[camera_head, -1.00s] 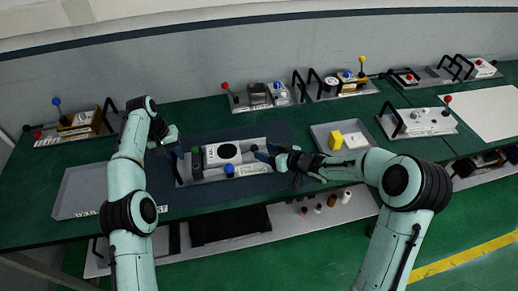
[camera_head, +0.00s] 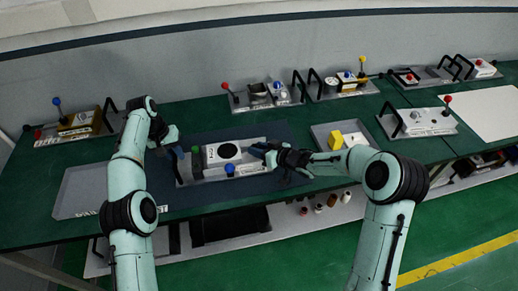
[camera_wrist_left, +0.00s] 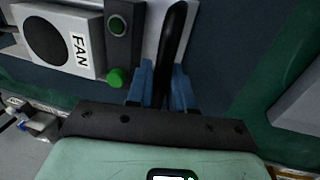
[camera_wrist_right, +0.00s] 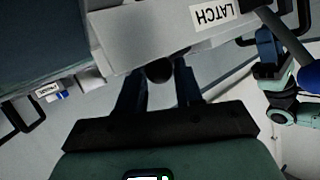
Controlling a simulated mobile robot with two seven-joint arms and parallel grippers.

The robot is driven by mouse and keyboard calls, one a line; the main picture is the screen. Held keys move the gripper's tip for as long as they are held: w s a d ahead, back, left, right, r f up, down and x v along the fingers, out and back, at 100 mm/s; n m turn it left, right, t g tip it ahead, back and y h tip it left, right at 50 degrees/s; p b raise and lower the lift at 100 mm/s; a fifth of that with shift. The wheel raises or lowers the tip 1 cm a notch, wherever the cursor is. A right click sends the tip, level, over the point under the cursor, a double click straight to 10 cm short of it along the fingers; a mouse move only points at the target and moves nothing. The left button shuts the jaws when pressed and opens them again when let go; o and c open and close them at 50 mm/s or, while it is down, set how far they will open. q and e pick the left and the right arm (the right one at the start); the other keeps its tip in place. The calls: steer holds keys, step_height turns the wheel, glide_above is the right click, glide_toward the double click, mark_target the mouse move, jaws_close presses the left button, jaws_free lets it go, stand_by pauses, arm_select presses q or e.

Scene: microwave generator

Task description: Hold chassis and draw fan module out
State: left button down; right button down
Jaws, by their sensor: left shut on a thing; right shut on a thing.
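The fan module (camera_head: 224,152) is a white box with a black disc on top and a FAN label, seen in the left wrist view (camera_wrist_left: 62,40). It sits in the grey chassis (camera_head: 196,177) on the dark mat. My left gripper (camera_head: 170,148) is shut on the chassis's black handle (camera_wrist_left: 174,45) at its left end. My right gripper (camera_head: 262,150) is at the module's right side. In the right wrist view, its fingers (camera_wrist_right: 158,82) are shut around a round black knob (camera_wrist_right: 159,70) on a pale box face. The fingers partly hide the knob.
A grey tray (camera_head: 85,188) lies left. The mat between the chassis and right tray is mostly clear.

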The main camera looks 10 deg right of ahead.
arm_select(q)
steer(key=shift+s+a+f, duration=0.1)
steer(key=shift+s+f, duration=0.05)
steer(key=shift+f, duration=0.2)
arm_select(e)
steer(key=d, duration=0.8)
steer(key=shift+s+d+f, duration=0.1)
steer(key=shift+d, duration=0.05)
arm_select(q)
steer(key=shift+a, duration=0.1)
arm_select(e)
steer(key=shift+d, duration=0.1)
steer(key=c, duration=0.8)
jaws_free()
steer(key=shift+f, duration=0.1)
steer(key=shift+s, duration=0.1)
arm_select(q)
steer(key=c, duration=0.9)
jaws_free()
steer(key=shift+w+r, duration=0.1)
steer(key=shift+w, duration=0.1)
arm_select(e)
steer(key=v, duration=1.1)
steer(key=shift+s+d+r, duration=0.15)
steer(key=shift+s+r, duration=0.15)
